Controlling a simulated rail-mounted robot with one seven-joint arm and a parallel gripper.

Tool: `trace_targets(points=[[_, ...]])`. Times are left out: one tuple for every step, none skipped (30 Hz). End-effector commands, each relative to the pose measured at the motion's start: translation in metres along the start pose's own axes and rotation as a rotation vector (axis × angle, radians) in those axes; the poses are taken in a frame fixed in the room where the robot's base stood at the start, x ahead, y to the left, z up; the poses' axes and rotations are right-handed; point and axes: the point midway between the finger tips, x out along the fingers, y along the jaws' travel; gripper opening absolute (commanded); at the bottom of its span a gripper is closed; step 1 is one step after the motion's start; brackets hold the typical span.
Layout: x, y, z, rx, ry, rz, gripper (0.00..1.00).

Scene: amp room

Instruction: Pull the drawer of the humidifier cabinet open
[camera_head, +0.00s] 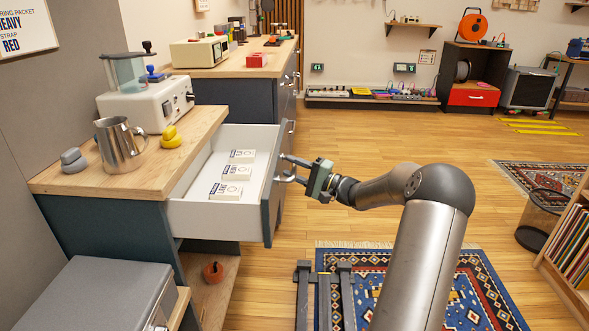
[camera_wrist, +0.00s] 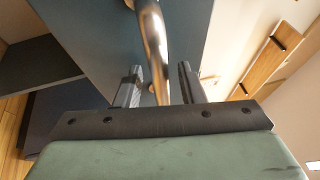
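The humidifier cabinet (camera_head: 130,226) is dark blue-green with a wooden top, at the left in the head view. Its white-walled drawer (camera_head: 218,217) stands pulled well out, with several small white boxes (camera_head: 233,173) inside. The drawer's metal handle (camera_head: 277,179) is on its front, and it shows as a curved bar in the wrist view (camera_wrist: 153,40). My gripper (camera_head: 285,168) is at the handle. Its two fingers (camera_wrist: 160,78) are apart, one on each side of the bar, with gaps visible. Whether either finger touches the bar is hard to tell.
On the cabinet top are a metal pitcher (camera_head: 120,146), a white device with a clear tank (camera_head: 150,104), and yellow and grey objects. A grey box (camera_head: 95,294) stands in front. Wooden floor is free behind my arm; a patterned rug (camera_head: 470,295) lies beneath it.

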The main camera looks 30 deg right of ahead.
Motion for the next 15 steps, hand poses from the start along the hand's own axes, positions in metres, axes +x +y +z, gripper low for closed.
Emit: trace_targets(points=[[0.0,0.0,0.0,0.0,0.0,0.0,0.36],[0.0,0.0,0.0,0.0,0.001,0.0,0.36],[0.0,0.0,0.0,0.0,0.001,0.0,0.36],[0.0,0.0,0.0,0.0,0.001,0.0,0.36],[-0.001,0.0,0.0,0.0,0.001,0.0,0.36],[-0.003,-0.001,-0.001,0.0,0.002,0.0,0.36],[-0.005,-0.001,-0.001,0.0,0.002,0.0,0.36],[-0.008,-0.001,-0.001,0.0,0.003,0.0,0.36],[-0.013,-0.002,-0.001,0.0,0.004,0.0,0.36],[-0.017,-0.002,-0.001,0.0,0.004,0.0,0.36],[-0.022,-0.002,-0.001,0.001,0.005,0.0,0.36],[-0.03,-0.002,-0.001,0.002,0.005,0.0,0.36],[-0.037,-0.002,-0.001,0.002,0.004,0.0,0.36],[-0.044,-0.003,-0.001,0.001,0.006,0.0,0.36],[-0.054,-0.003,-0.001,0.001,0.006,0.0,0.36]])
